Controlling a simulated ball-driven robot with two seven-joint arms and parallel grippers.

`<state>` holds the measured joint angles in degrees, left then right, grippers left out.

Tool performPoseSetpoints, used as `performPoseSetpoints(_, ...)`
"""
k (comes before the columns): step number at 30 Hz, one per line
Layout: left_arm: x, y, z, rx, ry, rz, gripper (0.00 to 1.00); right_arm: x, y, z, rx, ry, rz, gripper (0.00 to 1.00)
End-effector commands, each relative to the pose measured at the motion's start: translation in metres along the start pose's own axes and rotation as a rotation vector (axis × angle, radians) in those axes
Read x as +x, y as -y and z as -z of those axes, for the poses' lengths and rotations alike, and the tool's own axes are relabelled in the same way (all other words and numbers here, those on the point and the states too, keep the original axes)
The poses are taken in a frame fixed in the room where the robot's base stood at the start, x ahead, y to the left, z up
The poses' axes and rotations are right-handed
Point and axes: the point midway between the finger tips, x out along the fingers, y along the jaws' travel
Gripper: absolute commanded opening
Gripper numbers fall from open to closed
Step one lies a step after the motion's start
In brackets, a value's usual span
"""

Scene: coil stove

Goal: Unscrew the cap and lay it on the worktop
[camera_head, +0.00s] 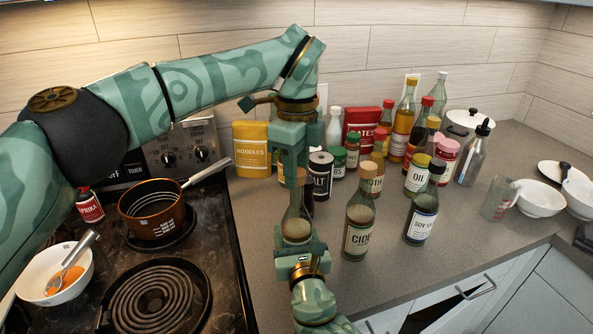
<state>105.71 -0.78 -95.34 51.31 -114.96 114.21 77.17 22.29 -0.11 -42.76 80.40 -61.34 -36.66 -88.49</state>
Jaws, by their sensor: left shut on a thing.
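A clear bottle with brown contents (297,215) stands upright at the worktop's left side, close to the stove. Its brown cap (301,176) shows at the top of the bottle, partly hidden by my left gripper. My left gripper (292,178) points straight down over the bottle and is shut on the cap. Whether the cap is still seated on the neck cannot be told. My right gripper (301,250) comes up from the bottom edge, at the bottle's lower body. It hides the bottle's base, and its grip is unclear.
A cider bottle (358,228) and a soy sauce bottle (421,215) stand to the right. Several jars and bottles crowd behind. The stove (225,250) with a pot (152,212) is at left. Bare worktop (465,235) lies right of the soy sauce, before a measuring cup (499,200).

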Motion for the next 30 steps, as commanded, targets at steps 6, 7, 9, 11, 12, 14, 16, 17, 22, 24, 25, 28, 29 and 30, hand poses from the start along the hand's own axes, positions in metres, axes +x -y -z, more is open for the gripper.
performPoseSetpoints(6,-0.009,0.001,-0.001,-0.002,0.002,0.004,0.04,-0.001,0.001,0.004,0.001,-0.007,0.001,0.00)
performPoseSetpoints(7,-0.009,0.001,-0.001,-0.002,0.002,0.004,0.04,-0.001,0.001,0.004,0.001,-0.007,0.001,0.00)
performPoseSetpoints(9,-0.010,0.000,-0.001,-0.002,0.001,0.003,0.04,-0.001,0.001,0.004,0.001,-0.007,0.001,0.00)
performPoseSetpoints(11,-0.010,0.000,-0.001,-0.001,0.001,0.002,0.04,-0.001,0.001,0.004,0.001,-0.007,0.001,0.00)
performPoseSetpoints(12,-0.010,0.000,-0.001,-0.001,0.000,0.002,0.04,-0.001,0.001,0.004,0.000,-0.007,0.001,0.00)
performPoseSetpoints(14,-0.010,0.000,0.000,-0.001,0.000,0.002,0.04,-0.001,0.001,0.004,0.000,-0.007,0.001,0.00)
performPoseSetpoints(16,-0.010,0.000,0.000,-0.001,0.000,0.001,0.04,-0.001,0.001,0.004,0.000,-0.007,0.001,0.00)
performPoseSetpoints(17,-0.010,0.000,0.000,-0.001,0.000,0.001,0.04,-0.001,0.001,0.004,0.000,-0.007,0.001,0.00)
performPoseSetpoints(22,-0.020,0.000,0.000,-0.001,0.001,0.002,0.04,-0.001,0.001,0.004,0.000,-0.007,0.001,0.00)
performPoseSetpoints(24,-0.030,0.001,-0.001,-0.002,0.003,0.004,0.04,-0.001,0.001,0.004,0.000,-0.007,0.001,0.00)
performPoseSetpoints(25,-0.034,0.001,0.000,-0.002,0.002,0.004,0.04,-0.001,0.001,0.004,0.000,-0.007,0.001,0.00)
performPoseSetpoints(28,-0.047,0.000,0.000,-0.001,0.001,0.003,0.04,-0.001,0.001,0.004,0.000,-0.007,0.001,0.00)
performPoseSetpoints(29,-0.049,0.000,0.000,0.000,0.001,0.003,0.04,-0.001,0.001,0.004,0.000,-0.007,0.001,0.00)
performPoseSetpoints(30,-0.050,0.000,0.000,-0.001,0.001,0.002,0.04,-0.001,0.001,0.004,0.000,-0.007,0.001,0.00)
